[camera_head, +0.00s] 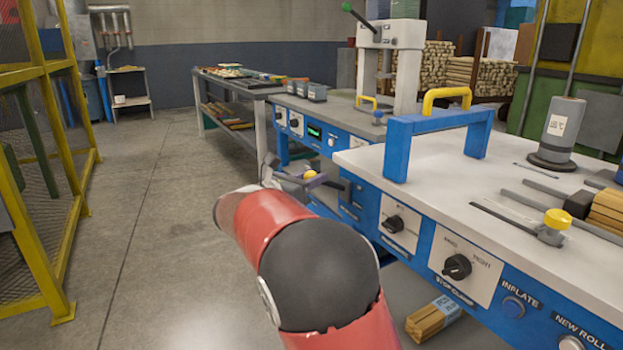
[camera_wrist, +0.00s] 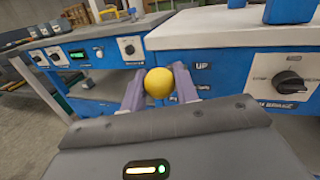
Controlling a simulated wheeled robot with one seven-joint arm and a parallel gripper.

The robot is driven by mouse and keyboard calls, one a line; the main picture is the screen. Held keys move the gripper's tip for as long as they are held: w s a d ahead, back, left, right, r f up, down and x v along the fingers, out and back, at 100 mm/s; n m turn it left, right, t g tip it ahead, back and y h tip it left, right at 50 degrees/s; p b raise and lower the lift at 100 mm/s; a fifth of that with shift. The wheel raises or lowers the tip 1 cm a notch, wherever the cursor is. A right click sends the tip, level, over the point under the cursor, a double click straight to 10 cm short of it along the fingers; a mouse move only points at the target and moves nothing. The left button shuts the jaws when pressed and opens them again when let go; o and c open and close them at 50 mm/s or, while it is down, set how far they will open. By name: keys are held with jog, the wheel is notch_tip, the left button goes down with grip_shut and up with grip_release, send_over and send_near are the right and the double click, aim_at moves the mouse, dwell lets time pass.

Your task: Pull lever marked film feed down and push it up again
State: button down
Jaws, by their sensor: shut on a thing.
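A yellow ball knob (camera_wrist: 158,84) sits between the two fingers of my gripper (camera_wrist: 158,76) in the wrist view. My gripper is shut on this knob, in front of the blue front panel of the bench. In the head view the yellow knob (camera_head: 310,174) shows small at my gripper (camera_head: 318,181), beyond my red arm. The lever's shaft is hidden behind the knob and fingers. A label reading "UP" (camera_wrist: 202,67) is right of the knob. Smaller lettering beside the fingers is partly covered, and I cannot read a film feed mark.
The near bench (camera_head: 375,163) has a blue frame (camera_head: 438,125) on top and rotary knobs on its front. Another blue-fronted bench (camera_head: 345,118) stands beyond. A yellow cage (camera_head: 55,160) is at left. The floor (camera_head: 160,200) between is clear. Wood bundles (camera_head: 434,318) lie under the near bench.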

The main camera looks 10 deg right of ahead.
notch_tip(320, 180, down, 12)
jog(key=n+t+h+b, duration=0.3)
jog(key=t+h, duration=0.1)
jog(key=t, duration=0.1)
jog(key=shift+h+b, duration=0.4)
jog(key=shift+d+r, duration=0.1)
jog(key=shift+d, duration=0.05)
dwell(0.3)
jog(key=c, duration=1.1)
grip_release()
jog(key=v, duration=0.7)
jog(key=shift+s+a+f, duration=0.15)
jog(key=shift+a+f, duration=0.05)
jog(key=shift+f, duration=0.05)
